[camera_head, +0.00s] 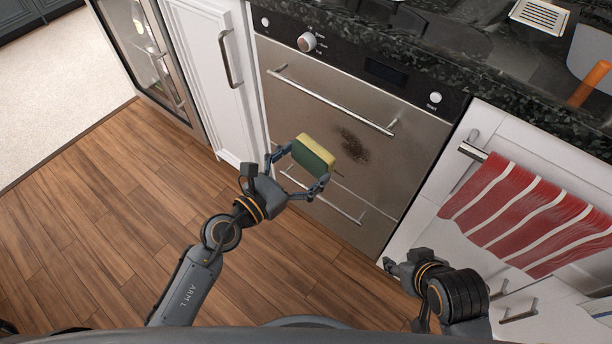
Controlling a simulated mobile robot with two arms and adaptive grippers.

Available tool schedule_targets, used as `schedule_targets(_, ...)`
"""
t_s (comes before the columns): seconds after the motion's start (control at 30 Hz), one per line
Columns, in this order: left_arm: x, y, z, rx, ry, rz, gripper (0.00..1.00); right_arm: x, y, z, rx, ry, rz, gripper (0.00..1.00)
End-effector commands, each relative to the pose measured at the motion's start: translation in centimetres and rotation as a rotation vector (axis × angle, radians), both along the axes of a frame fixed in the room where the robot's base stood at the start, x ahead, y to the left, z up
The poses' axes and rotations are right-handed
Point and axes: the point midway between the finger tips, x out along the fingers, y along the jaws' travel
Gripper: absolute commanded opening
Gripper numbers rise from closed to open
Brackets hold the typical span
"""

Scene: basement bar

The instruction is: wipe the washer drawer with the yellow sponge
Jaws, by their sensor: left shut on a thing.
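The washer drawer (300,110) is a steel front with a long bar handle, below a black control panel. A dark brown stain (354,145) marks its surface right of centre. My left gripper (308,166) is shut on the sponge (316,150), which has a yellow side and a green side. The sponge is in front of the drawer, left of and slightly below the stain. I cannot tell whether it touches the steel. My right gripper (392,266) is low at the right, away from the drawer's stain; its fingers are too unclear to judge.
A lower bar handle (335,203) crosses the washer's front below the sponge. A red striped towel (530,215) hangs on the right cabinet. A dark stone counter (440,50) runs above. Wood floor (110,230) lies open at the left.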

Motion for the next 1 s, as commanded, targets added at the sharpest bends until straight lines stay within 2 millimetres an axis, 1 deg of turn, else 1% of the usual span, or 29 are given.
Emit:
schedule_targets(0.03, 0.0, 0.6, -1.4, -0.012, -0.007, 0.031, 0.58, -0.1, 0.0, 0.0, 0.001, -0.007, 0.000, 0.40)
schedule_targets(0.07, 0.1, 0.9, -1.9, -0.016, -0.013, 0.047, 0.58, -0.2, 0.0, 0.2, 0.001, -0.011, 0.000, 0.40)
schedule_targets(0.2, 0.2, 1.5, -2.5, -0.023, -0.031, 0.079, 0.58, -0.4, -0.1, 0.8, 0.002, -0.016, 0.000, 0.40)
schedule_targets(0.3, 0.4, 1.5, -2.7, -0.026, -0.035, 0.088, 0.58, -0.5, -0.1, 0.9, 0.001, -0.011, -0.002, 0.40)
schedule_targets(0.47, 1.4, 0.8, -2.6, -0.025, -0.037, 0.088, 0.58, -1.1, -0.3, 0.8, -0.005, 0.018, -0.004, 0.40)
schedule_targets(0.63, 2.9, -0.4, -2.5, -0.026, -0.036, 0.086, 0.58, -2.0, -0.6, 0.5, -0.014, 0.061, -0.007, 0.40)
schedule_targets(0.8, 4.2, -1.3, -2.6, -0.025, -0.037, 0.087, 0.58, -2.0, -0.6, 0.4, -0.014, 0.060, -0.007, 0.40)
schedule_targets(1.0, 4.9, -1.9, -2.6, -0.025, -0.036, 0.085, 0.58, -2.0, -0.6, 0.4, -0.015, 0.061, -0.007, 0.40)
